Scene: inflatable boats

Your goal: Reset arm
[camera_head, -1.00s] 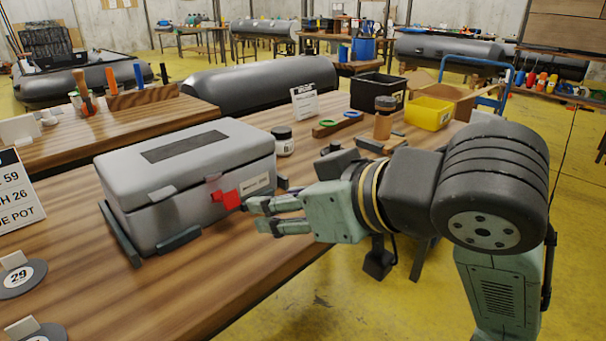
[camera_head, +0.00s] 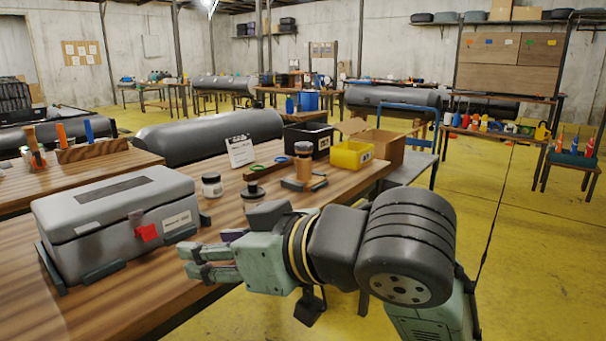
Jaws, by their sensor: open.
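My gripper (camera_head: 192,263) is at the front edge of the wooden workbench, to the right of a closed grey case. It is open, with its fingers pointing left and nothing visible between them. The grey case (camera_head: 100,245) has a dark panel on its lid and a red latch (camera_head: 147,233) on its front. The fingertips are apart from the case. My arm is bent, its black ringed joint in the lower right.
The workbench (camera_head: 160,305) also holds a black-lidded jar (camera_head: 212,186), a clipboard (camera_head: 240,150), a black bin (camera_head: 309,138), a yellow bin (camera_head: 351,155) and a brown cylinder (camera_head: 303,160). A blue-framed cart (camera_head: 408,172) stands beyond. The yellow floor (camera_head: 530,270) at the right is clear.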

